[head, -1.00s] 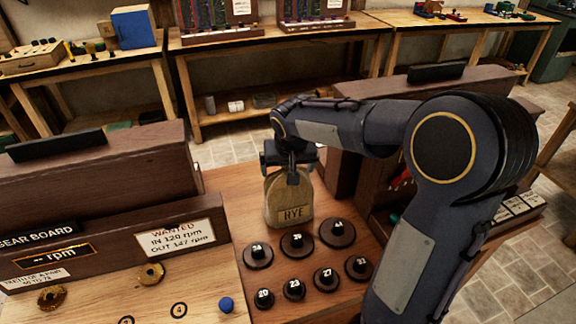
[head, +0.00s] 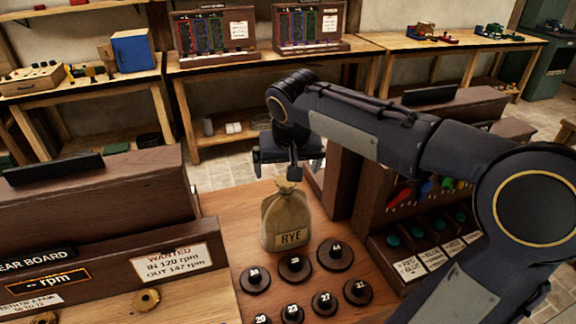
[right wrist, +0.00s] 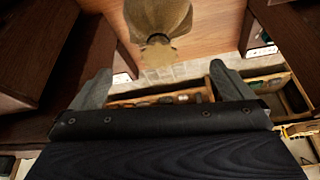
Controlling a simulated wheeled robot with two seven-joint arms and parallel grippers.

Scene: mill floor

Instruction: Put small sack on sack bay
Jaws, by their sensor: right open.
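A small tan sack (head: 286,220) labelled RYE stands upright on the wooden table, behind several black round weights. Its tied top lies just below my right gripper (head: 292,170) in the head view. In the right wrist view the sack (right wrist: 158,18) shows at the top centre, beyond the fingertips of the right gripper (right wrist: 155,82). The right gripper is open and empty, apart from the sack. My left gripper is in neither view. I cannot identify a sack bay in these frames.
Black numbered weights (head: 294,268) stand in front of the sack. A gear board (head: 105,250) with a speed sign is at the left. A dark wooden rack (head: 430,215) with coloured pieces stands close at the right. Benches (head: 230,64) line the back wall.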

